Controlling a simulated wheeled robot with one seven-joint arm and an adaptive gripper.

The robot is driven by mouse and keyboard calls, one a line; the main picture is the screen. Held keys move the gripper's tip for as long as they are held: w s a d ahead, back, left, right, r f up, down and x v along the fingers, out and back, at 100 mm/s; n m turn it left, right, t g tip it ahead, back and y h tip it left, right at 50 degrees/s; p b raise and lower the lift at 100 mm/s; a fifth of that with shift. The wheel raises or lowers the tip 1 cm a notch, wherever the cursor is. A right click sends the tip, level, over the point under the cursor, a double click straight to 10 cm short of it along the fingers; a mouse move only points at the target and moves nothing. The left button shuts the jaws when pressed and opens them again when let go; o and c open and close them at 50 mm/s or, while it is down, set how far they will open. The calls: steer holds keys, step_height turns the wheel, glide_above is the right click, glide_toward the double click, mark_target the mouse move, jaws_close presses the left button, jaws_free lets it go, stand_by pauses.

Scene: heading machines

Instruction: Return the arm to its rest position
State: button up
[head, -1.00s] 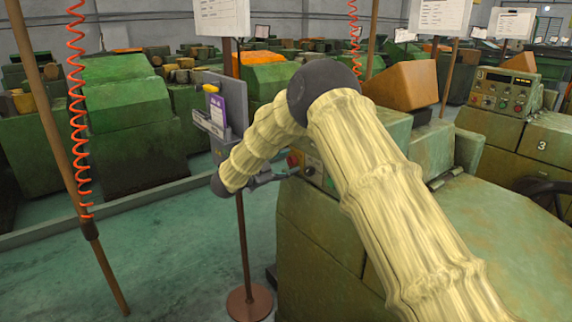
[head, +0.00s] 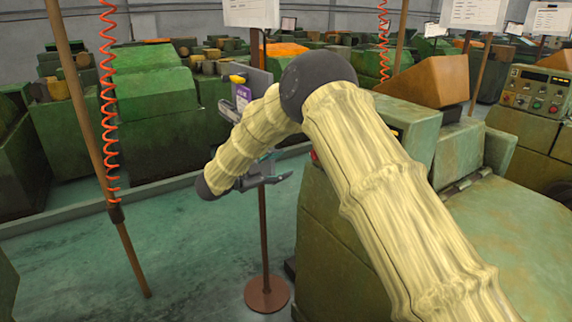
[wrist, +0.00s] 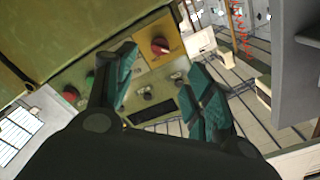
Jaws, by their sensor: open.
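My arm, in a pale yellow sleeve with dark joints, reaches across the head view from the lower right and folds back down to the left. My gripper (head: 272,171) shows small beyond the forearm, in front of the thin brown stand. In the wrist view my gripper (wrist: 161,97) has its two teal-padded fingers spread apart with nothing between them. Behind the fingers is a green machine's control panel (wrist: 150,80) with a red knob (wrist: 160,45), a red button (wrist: 70,94) and small buttons. The fingers look apart from the panel.
A stand with a round brown base (head: 267,294) carries a grey holder with a purple label (head: 243,95) close to my forearm. A green machine (head: 335,240) stands right beside the arm. A pole (head: 95,150) with a red coiled hose (head: 107,90) stands left. Open floor (head: 190,250) lies between.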

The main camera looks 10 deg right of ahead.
steer(key=shift+f, duration=0.15)
steer(key=s+d+f+n+t+y, duration=0.1)
steer(key=d+f+n+t+y, duration=0.2)
steer(key=f, duration=0.6)
steer(key=s+f+n+t+y, duration=0.2)
steer(key=f+n+t, duration=0.1)
steer(key=f+n, duration=0.4)
steer(key=s+d+f+n+g+y, duration=0.1)
steer(key=s+f+n+y, duration=0.25)
steer(key=s+f, duration=0.5)
steer(key=s+d+f+n+g+y, duration=0.1)
steer(key=s+f+n+y, duration=0.4)
steer(key=f, duration=0.7)
steer(key=s+f+n+g+y, duration=0.1)
steer(key=s+f+g, duration=0.2)
steer(key=s, duration=1.1)
steer(key=s+d+f+n+g+y, duration=0.1)
steer(key=s+f+g, duration=0.2)
steer(key=s, duration=1.1)
steer(key=s+d+f+n+g+y, duration=0.1)
steer(key=s+f+n+g, duration=0.1)
steer(key=s, duration=1.3)
steer(key=shift+f+g, duration=0.8)
steer(key=shift+g, duration=0.3)
steer(key=shift+y, duration=0.25)
